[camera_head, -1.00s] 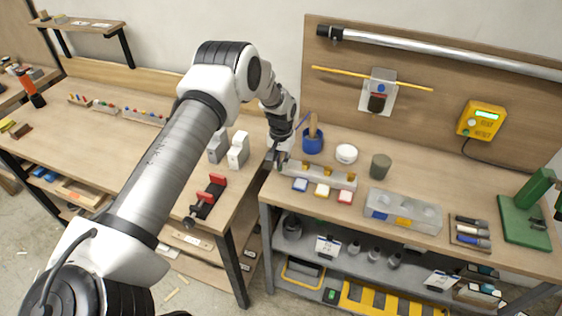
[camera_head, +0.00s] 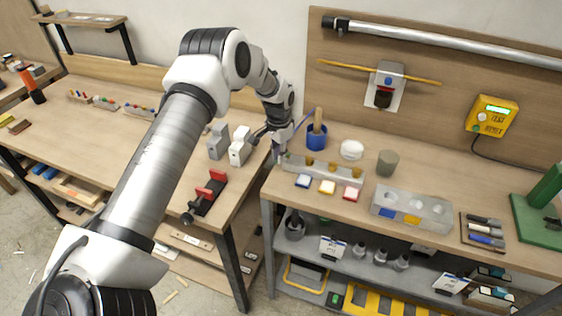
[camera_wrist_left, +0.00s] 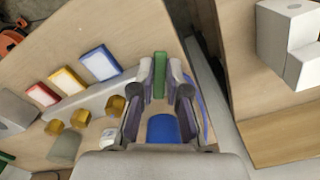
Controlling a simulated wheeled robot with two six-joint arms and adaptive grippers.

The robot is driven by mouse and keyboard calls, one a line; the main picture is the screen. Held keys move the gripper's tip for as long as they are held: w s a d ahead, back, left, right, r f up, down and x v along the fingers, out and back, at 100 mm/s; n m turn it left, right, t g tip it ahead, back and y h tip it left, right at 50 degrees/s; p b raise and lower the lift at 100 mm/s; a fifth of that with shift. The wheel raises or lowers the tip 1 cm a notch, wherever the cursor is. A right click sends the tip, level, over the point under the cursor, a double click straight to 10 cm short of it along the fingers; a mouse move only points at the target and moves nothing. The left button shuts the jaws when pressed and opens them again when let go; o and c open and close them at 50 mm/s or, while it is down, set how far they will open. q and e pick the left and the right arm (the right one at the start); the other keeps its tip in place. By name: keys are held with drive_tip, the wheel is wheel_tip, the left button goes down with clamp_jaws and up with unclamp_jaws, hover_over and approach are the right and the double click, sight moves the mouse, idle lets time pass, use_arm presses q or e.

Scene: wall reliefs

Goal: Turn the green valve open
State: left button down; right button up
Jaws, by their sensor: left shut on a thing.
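The green valve handle (camera_wrist_left: 159,75) shows in the left wrist view as a narrow upright green piece between my fingertips. My left gripper (camera_wrist_left: 160,88) is shut on it, with a finger against each side. In the head view my left gripper (camera_head: 278,153) points down at the left end of a grey bar (camera_head: 345,176) on the right bench. The fingers and wrist hide the green handle there. The bar carries several yellow-brown knobs, which show in the left wrist view (camera_wrist_left: 81,118) beside the gripper. My right gripper is in neither view.
A blue cup (camera_head: 316,141) stands just behind the bar, close to my left wrist. Blue, yellow and red tiles (camera_head: 327,187) lie in front. White-grey blocks (camera_head: 240,150) and a red-jawed vise (camera_head: 208,195) stand on the left bench. A narrow gap separates the benches.

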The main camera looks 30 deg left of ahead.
use_arm(q)
drive_tip(key=m, duration=0.1)
drive_tip(key=m+b, duration=0.1)
drive_tip(key=a+m+b, duration=0.1)
drive_tip(key=shift+w+f, duration=0.15)
drive_tip(key=shift+f, duration=0.1)
drive_tip(key=m+b, duration=0.1)
drive_tip(key=a+m+b, duration=0.1)
drive_tip(key=m, duration=0.1)
drive_tip(key=shift+w+m, duration=0.3)
drive_tip(key=shift+w, duration=0.1)
drive_tip(key=m, duration=0.2)
drive_tip(key=w+m+b, duration=0.1)
drive_tip(key=shift+a, duration=0.3)
drive_tip(key=shift+w+a+m+b, duration=0.1)
drive_tip(key=shift+w+m+b, duration=0.15)
drive_tip(key=shift+m, duration=0.5)
drive_tip(key=shift+w+a+m+b, duration=0.1)
drive_tip(key=shift+m+b, duration=0.15)
drive_tip(key=shift+m, duration=0.5)
drive_tip(key=shift+d, duration=0.1)
drive_tip(key=c, duration=1.4)
unclamp_jaws()
drive_tip(key=shift+c, duration=0.2)
drive_tip(key=shift+o, duration=1.4)
drive_tip(key=shift+w, duration=0.15)
drive_tip(key=shift+r, duration=0.15)
